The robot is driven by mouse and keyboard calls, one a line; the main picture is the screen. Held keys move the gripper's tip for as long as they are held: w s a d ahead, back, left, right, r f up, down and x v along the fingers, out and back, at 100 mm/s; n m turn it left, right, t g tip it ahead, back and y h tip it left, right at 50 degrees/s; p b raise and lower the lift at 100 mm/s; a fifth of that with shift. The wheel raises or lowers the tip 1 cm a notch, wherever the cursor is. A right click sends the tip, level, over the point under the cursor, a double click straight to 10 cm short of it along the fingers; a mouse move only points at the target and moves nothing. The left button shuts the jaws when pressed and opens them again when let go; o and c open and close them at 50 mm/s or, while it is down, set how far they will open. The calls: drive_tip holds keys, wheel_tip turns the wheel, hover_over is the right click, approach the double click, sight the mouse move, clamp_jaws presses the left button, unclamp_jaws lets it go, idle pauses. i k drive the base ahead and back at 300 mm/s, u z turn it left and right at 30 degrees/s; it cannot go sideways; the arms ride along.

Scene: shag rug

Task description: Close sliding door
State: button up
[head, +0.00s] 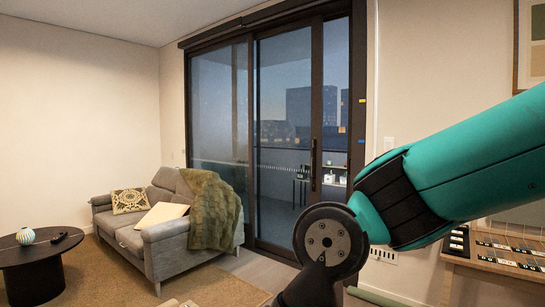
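The sliding door (316,100) has a dark frame and large glass panes, and stands in the far wall in the head view. A vertical handle (313,158) is on the right upright of its middle pane. To the right of that upright a narrow strip (336,110) shows the balcony, between the upright and the right jamb (358,90); it looks like an open gap. The lower right part of the door is hidden behind my arm. My teal and black arm crosses from the right; its gripper is not in view.
A grey sofa (130,238) with a green throw (212,210) stands before the door's left part. A round black table (35,265) is at the left. A wooden table (480,262) with small items is at the right. Some floor before the door is clear.

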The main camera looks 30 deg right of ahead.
sight(316, 22)
drive_tip(key=z, duration=1.35)
drive_tip(key=i, duration=3.55)
drive_tip(key=u, duration=1.5)
drive_tip(key=i, duration=2.2)
drive_tip(key=z, duration=1.85)
